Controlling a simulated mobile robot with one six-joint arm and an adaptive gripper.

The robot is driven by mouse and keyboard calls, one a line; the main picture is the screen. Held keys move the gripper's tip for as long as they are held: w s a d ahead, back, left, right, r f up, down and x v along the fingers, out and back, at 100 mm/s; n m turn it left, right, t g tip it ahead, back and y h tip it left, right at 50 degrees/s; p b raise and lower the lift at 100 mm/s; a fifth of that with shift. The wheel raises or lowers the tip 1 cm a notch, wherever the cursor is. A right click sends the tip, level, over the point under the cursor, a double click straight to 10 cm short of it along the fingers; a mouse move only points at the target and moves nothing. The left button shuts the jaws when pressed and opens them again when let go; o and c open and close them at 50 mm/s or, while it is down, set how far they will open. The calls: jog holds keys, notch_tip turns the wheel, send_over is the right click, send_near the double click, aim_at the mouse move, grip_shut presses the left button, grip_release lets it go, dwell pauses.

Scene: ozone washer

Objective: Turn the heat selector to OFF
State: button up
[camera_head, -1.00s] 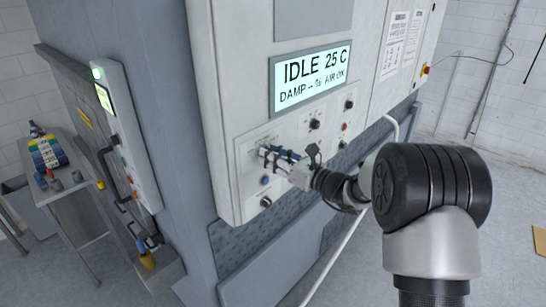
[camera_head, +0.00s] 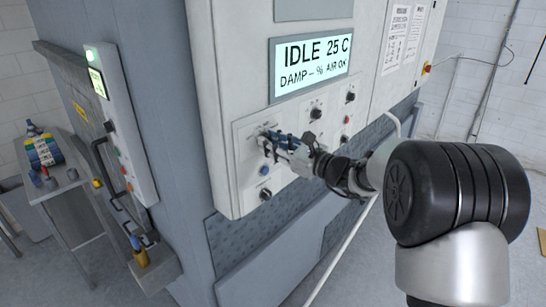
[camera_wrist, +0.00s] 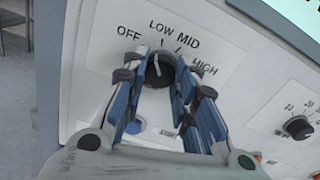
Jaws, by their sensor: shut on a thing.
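The heat selector (camera_wrist: 158,70) is a round black knob on a white panel, with OFF, LOW, MID and HIGH printed around its upper side. Its white pointer line points nearly straight up in the wrist view, close to the LOW side; the exact setting is hard to tell. My gripper (camera_wrist: 163,78) has its blue-and-black fingers on either side of the knob, shut on it. In the head view my gripper (camera_head: 268,139) is at the upper left of the control panel (camera_head: 246,150) and hides the selector there.
A blue button (camera_head: 264,170) and a black knob (camera_head: 265,195) sit below my gripper. Other knobs (camera_head: 316,113) are to its right. The display (camera_head: 311,65) above reads IDLE 25 C. A table (camera_head: 60,188) with bottles stands at far left.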

jog(key=n+b, duration=0.4)
jog(key=b, duration=0.3)
jog(key=shift+f, duration=0.1)
jog(key=shift+n, duration=0.4)
jog(key=o, duration=1.1)
jog(key=v, duration=1.2)
